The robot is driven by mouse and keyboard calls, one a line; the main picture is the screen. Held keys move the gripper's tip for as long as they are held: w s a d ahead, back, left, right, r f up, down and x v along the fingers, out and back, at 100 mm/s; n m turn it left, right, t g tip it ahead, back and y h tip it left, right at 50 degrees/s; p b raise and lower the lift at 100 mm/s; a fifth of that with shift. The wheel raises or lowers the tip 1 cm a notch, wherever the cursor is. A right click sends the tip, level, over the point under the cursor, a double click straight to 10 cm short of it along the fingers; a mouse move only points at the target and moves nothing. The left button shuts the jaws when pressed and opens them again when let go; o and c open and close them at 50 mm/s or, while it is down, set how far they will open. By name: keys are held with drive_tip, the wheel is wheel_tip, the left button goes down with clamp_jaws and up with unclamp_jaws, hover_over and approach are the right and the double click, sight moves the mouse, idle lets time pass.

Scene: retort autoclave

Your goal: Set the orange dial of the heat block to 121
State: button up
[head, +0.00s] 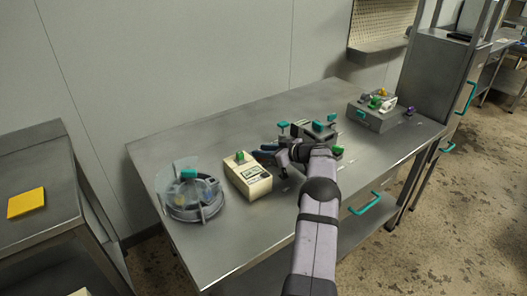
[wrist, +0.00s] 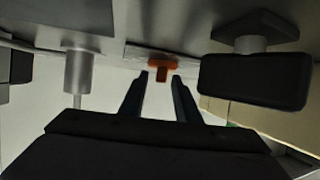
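The orange dial (wrist: 163,71) shows in the wrist view on a pale panel at the top centre, with a short stem or bar pointing down in the picture. My gripper (wrist: 159,77) is open, with its two dark fingers apart and the dial in line with the gap between their tips. I cannot tell whether the fingers touch it. No scale or number is readable. In the head view my gripper (head: 268,153) is over the bench between a cream box and a dark grey device. My arm hides part of that device, and the dial does not show there.
The cream box (head: 240,182) with a green knob stands left of my gripper. The dark grey device (head: 314,129) has teal parts. A round clear-lidded device (head: 184,205) is at far left, a grey box (head: 366,116) at right. A black block (wrist: 255,80) and a grey post (wrist: 78,73) flank the fingers.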

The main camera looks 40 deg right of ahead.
drive_tip(key=shift+b+v, duration=0.3)
drive_tip(key=shift+v, duration=3.35)
drive_tip(key=shift+r, duration=0.1)
drive_tip(key=w+a+r+m+t+h+p, duration=0.1)
drive_tip(key=w+a+r+h+p, duration=0.25)
drive_tip(key=w+r, duration=0.35)
drive_tip(key=s+a+r+m+g+h+p, duration=0.2)
drive_tip(key=a+r+m+h, duration=0.1)
drive_tip(key=a+r, duration=0.4)
drive_tip(key=s+a+f+g+y+p, duration=0.1)
drive_tip(key=s+a+g, duration=0.3)
drive_tip(key=s+a, duration=0.5)
drive_tip(key=s+a+f+g+y+p, duration=0.1)
drive_tip(key=s+a+f+g+p, duration=0.2)
drive_tip(key=s+a, duration=0.7)
drive_tip(key=s+a+f+n+g+y+p, duration=0.1)
drive_tip(key=s+a+g, duration=0.4)
drive_tip(key=s+a, duration=0.5)
drive_tip(key=s+f+p, duration=0.1)
drive_tip(key=s+f, duration=0.1)
drive_tip(key=s, duration=0.6)
drive_tip(key=shift+s+f, duration=0.2)
drive_tip(key=shift+s, duration=0.05)
